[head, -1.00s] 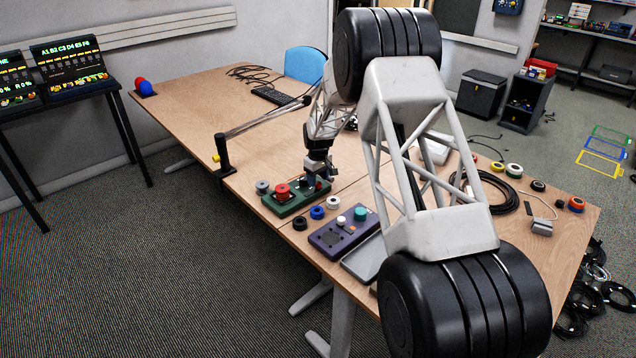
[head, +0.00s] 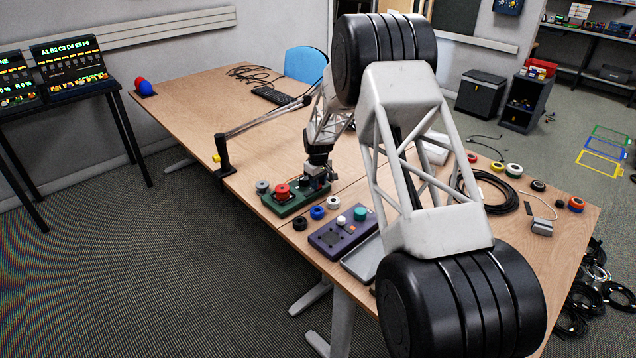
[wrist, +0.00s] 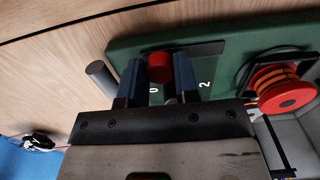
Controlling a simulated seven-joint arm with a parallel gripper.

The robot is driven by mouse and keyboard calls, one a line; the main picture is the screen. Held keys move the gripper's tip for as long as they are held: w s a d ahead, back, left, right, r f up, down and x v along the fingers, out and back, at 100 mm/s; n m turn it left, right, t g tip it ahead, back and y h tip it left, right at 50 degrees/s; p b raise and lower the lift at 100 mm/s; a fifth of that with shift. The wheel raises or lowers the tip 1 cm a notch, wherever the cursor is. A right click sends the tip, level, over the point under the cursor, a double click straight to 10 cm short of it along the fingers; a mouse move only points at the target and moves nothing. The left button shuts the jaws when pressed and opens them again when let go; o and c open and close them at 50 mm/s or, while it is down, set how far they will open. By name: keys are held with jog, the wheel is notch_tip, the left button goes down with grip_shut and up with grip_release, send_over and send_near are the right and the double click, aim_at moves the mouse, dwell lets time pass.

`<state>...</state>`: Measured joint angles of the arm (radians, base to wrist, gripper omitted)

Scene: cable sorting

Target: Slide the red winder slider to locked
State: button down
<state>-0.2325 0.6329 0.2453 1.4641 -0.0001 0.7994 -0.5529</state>
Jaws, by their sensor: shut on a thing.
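The green winder box (head: 299,200) lies on the table near its front edge in the head view. The wrist view shows its green top (wrist: 235,22) with a dark slot (wrist: 209,48) and white marks that look like "0" and "2". The red slider knob (wrist: 160,69) stands at the end of this slot near the "0" mark. My gripper (wrist: 158,64) is shut on the knob, with one blue finger on each side. In the head view, my gripper (head: 315,173) is over the box's right part and the knob is hidden.
A red spool (head: 282,190) with orange cable sits on the box beside the slot; it also shows in the wrist view (wrist: 285,91). A grey peg (wrist: 101,73) is near the left finger. A purple box (head: 340,232) and several small spools are nearby.

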aim_at(307, 195)
jog(key=shift+s+a, duration=1.95)
jog(key=c, duration=0.8)
grip_release()
jog(key=shift+c, duration=0.2)
jog(key=shift+r, duration=0.15)
notch_tip(307, 195, up, 8)
jog(key=shift+f, duration=0.25)
jog(key=shift+r, duration=0.1)
